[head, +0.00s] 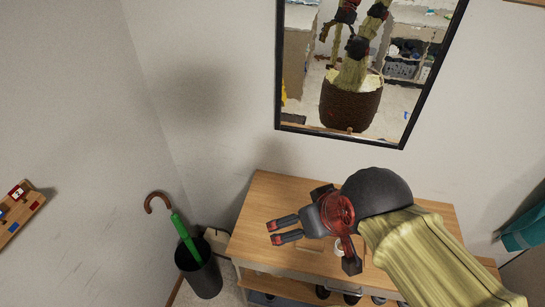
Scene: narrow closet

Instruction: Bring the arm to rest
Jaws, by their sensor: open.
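My gripper (271,232) is in the head view, above the wooden top of a console table (263,190). Its two dark fingers point left and are apart, with nothing seen between them. My arm comes in from the lower right, in a pale yellow ribbed cover with a dark round joint, and hangs over the right part of the table. It hides much of the table top. I cannot tell the exact height of the gripper above the wood.
A black bin (200,276) with a green umbrella (184,238) stands left of the table. A black-framed mirror (300,70) hangs behind it. A small white item (340,247) shows beside my gripper. A rack (20,212) is on the left wall; a teal item (524,232) is at right.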

